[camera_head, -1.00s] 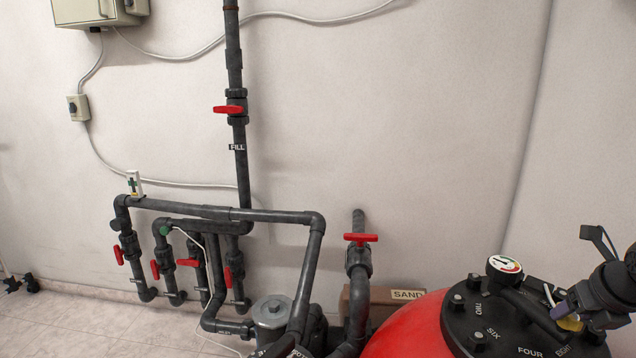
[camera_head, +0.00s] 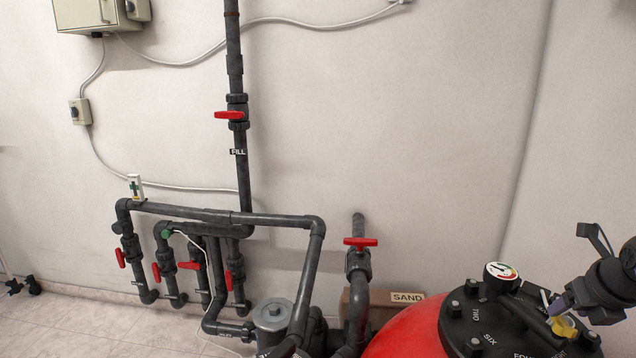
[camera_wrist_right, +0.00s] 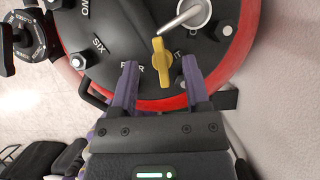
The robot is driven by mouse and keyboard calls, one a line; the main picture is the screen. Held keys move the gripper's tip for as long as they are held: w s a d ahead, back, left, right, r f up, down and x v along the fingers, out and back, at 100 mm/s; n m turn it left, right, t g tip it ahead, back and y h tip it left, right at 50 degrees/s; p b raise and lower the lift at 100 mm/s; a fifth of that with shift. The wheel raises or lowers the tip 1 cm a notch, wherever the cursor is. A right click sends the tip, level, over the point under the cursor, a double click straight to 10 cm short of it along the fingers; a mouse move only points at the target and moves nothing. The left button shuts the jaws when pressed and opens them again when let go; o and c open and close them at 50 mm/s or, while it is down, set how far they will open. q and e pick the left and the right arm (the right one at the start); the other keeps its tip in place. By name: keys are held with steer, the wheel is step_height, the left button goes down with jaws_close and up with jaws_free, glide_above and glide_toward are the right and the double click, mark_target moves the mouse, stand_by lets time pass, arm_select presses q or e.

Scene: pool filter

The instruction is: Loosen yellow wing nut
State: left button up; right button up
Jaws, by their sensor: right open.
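The yellow wing nut (camera_head: 562,327) sits on the black lid (camera_head: 476,318) of the red filter tank (camera_head: 412,334), at the lower right of the head view. In the wrist view the wing nut (camera_wrist_right: 161,62) stands with its wings lengthwise between my two purple fingers. My right gripper (camera_wrist_right: 160,68) is open, with a gap between the nut and each finger. In the head view the right gripper (camera_head: 560,306) comes in from the right, just above the nut, and partly hides the lid's right side. My left gripper is not in view.
A pressure gauge (camera_head: 501,271) rises from the lid near my right gripper. Several black knobs ring the lid. Dark pipes with red valve handles (camera_head: 361,242) and a sand box (camera_head: 407,297) stand to the left.

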mark_target(563, 324)
steer(key=r+m+h+p, duration=0.1)
steer(key=m+p, duration=0.1)
steer(key=p, duration=0.1)
steer(key=shift+a, duration=0.1)
steer(key=shift+f+m, duration=0.3)
steer(key=shift+m, duration=0.2)
steer(key=shift+f, duration=0.3)
steer(key=shift+f+b, duration=0.45)
steer(key=shift+f, duration=0.8)
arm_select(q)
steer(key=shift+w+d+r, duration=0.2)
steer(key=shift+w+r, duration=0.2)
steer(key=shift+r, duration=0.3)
